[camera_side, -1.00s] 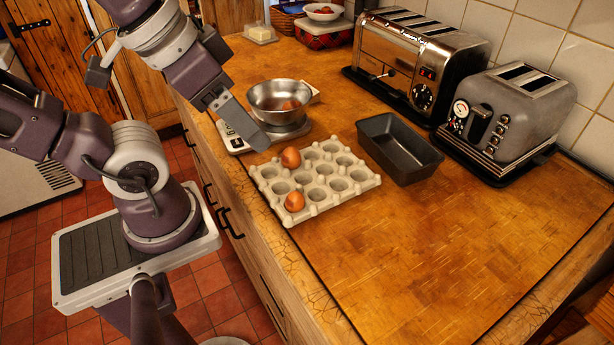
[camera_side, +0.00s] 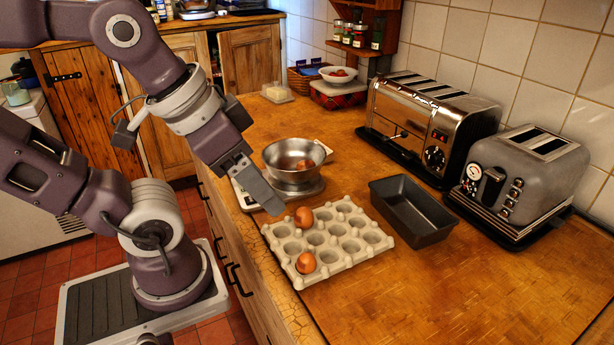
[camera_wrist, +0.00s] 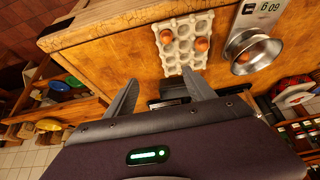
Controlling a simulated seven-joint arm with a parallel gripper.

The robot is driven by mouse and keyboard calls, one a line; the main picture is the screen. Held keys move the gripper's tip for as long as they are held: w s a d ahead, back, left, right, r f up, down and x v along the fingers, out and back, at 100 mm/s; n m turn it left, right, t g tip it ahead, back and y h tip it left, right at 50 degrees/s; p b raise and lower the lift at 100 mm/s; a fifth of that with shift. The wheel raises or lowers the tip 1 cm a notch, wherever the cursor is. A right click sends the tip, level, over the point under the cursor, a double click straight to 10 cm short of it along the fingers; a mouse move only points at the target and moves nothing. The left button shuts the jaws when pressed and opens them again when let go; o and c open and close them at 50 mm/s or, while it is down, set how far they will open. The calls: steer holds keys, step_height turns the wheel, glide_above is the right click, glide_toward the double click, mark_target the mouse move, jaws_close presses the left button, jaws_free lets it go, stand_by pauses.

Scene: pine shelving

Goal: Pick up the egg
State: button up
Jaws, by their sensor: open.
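A second brown egg (camera_side: 306,262) sits in the tray's front left part. A third egg (camera_side: 305,164) lies in a steel bowl (camera_side: 283,158), partly hidden by its rim. My gripper (camera_side: 264,190) is above and just left of the back left egg, apart from it. The wrist view shows the two fingers spread and empty (camera_wrist: 160,88); the tray eggs (camera_wrist: 166,37) (camera_wrist: 202,44) and the bowl egg (camera_wrist: 245,57) lie beyond them.
The bowl stands on a kitchen scale (camera_side: 243,196) behind the tray. A dark loaf tin (camera_side: 412,211) is right of the tray. Two toasters (camera_side: 428,125) (camera_side: 522,180) line the wall. The worktop front right is clear.

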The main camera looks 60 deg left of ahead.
steer(key=shift+c, duration=0.4)
steer(key=shift+c, duration=0.9)
